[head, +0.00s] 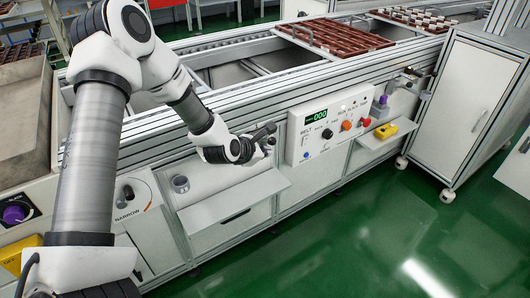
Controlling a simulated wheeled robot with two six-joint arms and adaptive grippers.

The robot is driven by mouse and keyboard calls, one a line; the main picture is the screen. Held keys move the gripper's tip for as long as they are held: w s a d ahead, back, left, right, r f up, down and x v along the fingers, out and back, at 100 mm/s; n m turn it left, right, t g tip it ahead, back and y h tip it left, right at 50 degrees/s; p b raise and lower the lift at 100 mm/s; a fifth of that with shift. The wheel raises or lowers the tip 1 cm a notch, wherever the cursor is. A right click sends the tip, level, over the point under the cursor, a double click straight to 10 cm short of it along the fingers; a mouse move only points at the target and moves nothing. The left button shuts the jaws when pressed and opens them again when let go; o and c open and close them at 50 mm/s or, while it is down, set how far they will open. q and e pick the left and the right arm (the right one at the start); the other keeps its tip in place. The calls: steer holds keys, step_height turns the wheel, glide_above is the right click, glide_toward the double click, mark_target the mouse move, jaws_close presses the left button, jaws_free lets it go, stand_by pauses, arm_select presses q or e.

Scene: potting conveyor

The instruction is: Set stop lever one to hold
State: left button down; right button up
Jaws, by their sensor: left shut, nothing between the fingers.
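My left arm reaches in from the left. Its gripper (268,140) is shut and empty, just left of the white belt control panel (296,146). Dark parts overlap at the fingertips, and I cannot tell whether they touch anything. I cannot make out a stop lever marked one or its setting; part of the machine front is hidden behind my arm. A dial plate (143,204) marked NARROW sits at the lower left, partly behind my arm. My right gripper is not in view.
The panel carries a green display (316,117) reading 000, an orange knob (346,125) and a red button (366,122). A white shelf (235,199) juts out below my gripper. Brown trays (338,39) lie on the conveyor behind.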

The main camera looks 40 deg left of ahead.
arm_select(q)
steer(key=v, duration=1.2)
